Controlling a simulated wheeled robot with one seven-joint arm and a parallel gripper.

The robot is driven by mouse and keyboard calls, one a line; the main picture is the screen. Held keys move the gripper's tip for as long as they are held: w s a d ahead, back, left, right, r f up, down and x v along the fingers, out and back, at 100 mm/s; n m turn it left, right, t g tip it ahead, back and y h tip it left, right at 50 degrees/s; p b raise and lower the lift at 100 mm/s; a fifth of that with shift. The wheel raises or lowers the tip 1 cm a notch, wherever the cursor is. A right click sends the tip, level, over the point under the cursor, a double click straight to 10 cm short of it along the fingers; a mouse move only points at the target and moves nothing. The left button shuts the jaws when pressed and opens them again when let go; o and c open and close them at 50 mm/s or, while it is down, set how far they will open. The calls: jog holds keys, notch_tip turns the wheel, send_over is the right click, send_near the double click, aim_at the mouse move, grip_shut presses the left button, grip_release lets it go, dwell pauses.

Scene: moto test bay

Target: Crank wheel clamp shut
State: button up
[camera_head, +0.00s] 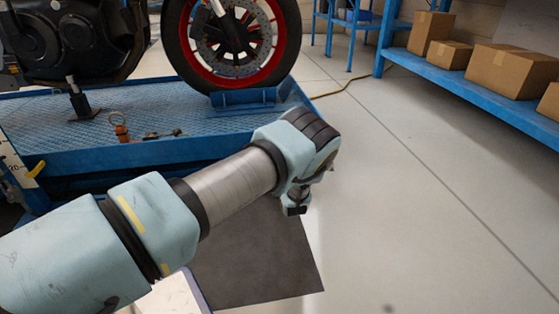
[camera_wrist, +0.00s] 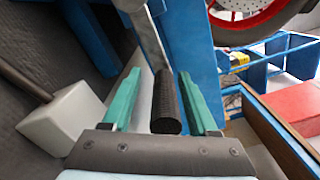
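In the wrist view, my gripper (camera_wrist: 161,75) has its two teal fingers apart. A black ribbed handle (camera_wrist: 166,105) lies between them, with gaps visible on both sides. The handle joins a grey metal crank bar (camera_wrist: 148,38) that runs up toward a blue frame. In the head view, the wheel clamp (camera_head: 243,97) is a blue holder at the foot of the motorcycle's front wheel (camera_head: 262,72), on the blue lift (camera_head: 150,152). How tightly it grips the tyre cannot be told. My arm hides the crank and my fingers in the head view.
In the wrist view, a white block with a rod (camera_wrist: 65,117) is at left and a red box (camera_wrist: 298,108) at right. In the head view, a blue shelf (camera_head: 478,88) with cardboard boxes (camera_head: 510,70) stands at right.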

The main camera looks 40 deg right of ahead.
jog(key=shift+s, duration=0.1)
jog(key=shift+s+a+r+p, duration=0.1)
jog(key=shift+s+p, duration=0.2)
jog(key=shift+p, duration=0.05)
jog(key=p+v, duration=0.4)
jog(key=v, duration=0.6)
jog(key=shift+w, duration=0.1)
